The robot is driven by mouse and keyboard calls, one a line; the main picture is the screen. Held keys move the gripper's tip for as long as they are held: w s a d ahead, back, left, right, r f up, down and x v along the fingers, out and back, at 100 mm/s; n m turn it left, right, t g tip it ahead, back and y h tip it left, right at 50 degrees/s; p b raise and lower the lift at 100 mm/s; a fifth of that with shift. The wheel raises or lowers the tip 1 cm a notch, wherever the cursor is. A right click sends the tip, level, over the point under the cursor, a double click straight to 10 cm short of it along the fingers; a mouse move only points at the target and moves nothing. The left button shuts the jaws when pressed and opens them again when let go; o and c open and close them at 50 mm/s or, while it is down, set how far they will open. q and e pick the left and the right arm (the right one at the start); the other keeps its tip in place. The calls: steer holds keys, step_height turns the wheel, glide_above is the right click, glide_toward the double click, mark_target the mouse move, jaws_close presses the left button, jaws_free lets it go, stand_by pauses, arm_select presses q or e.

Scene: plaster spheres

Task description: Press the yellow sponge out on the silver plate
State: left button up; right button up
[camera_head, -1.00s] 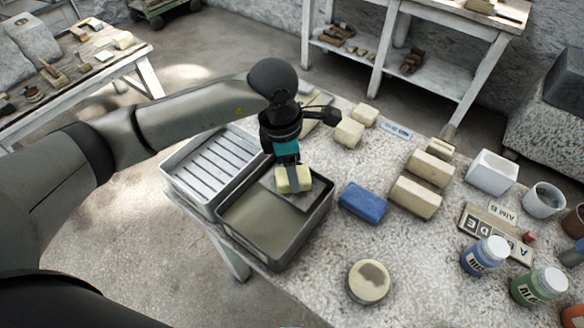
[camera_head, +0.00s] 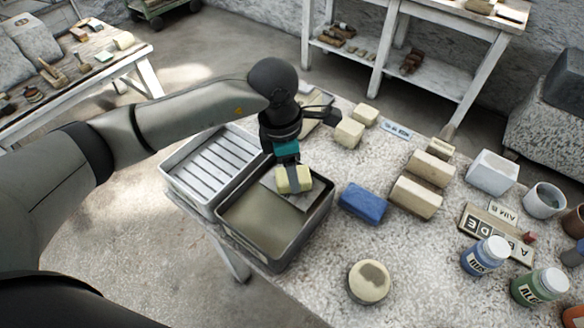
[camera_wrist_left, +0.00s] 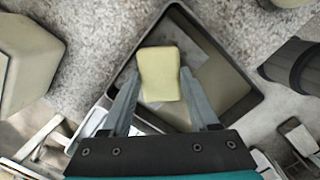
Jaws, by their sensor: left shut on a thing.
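The pale yellow sponge (camera_head: 294,180) is held between the fingers of my left gripper (camera_head: 289,165). In the left wrist view the sponge (camera_wrist_left: 160,78) sits between the two grey fingers (camera_wrist_left: 163,100), its sides slightly pinched in. It is over the silver plate (camera_head: 306,199), a flat grey sheet at the far right corner of the deep grey tray (camera_head: 246,256). I cannot tell whether the sponge touches the plate. The gripper and sponge hide part of the plate. My right gripper is not in view.
A ribbed tray (camera_head: 212,165) adjoins the deep tray on the left. A blue sponge (camera_head: 363,203) lies to its right, with cream blocks (camera_head: 416,196) beyond. A round pale object (camera_head: 369,281) lies nearer. Paint jars (camera_head: 485,256) stand at the right. Speckled tabletop between them is free.

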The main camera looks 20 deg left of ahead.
arm_select(q)
steer(key=shift+r+p, duration=2.25)
steer(key=shift+r, duration=1.25)
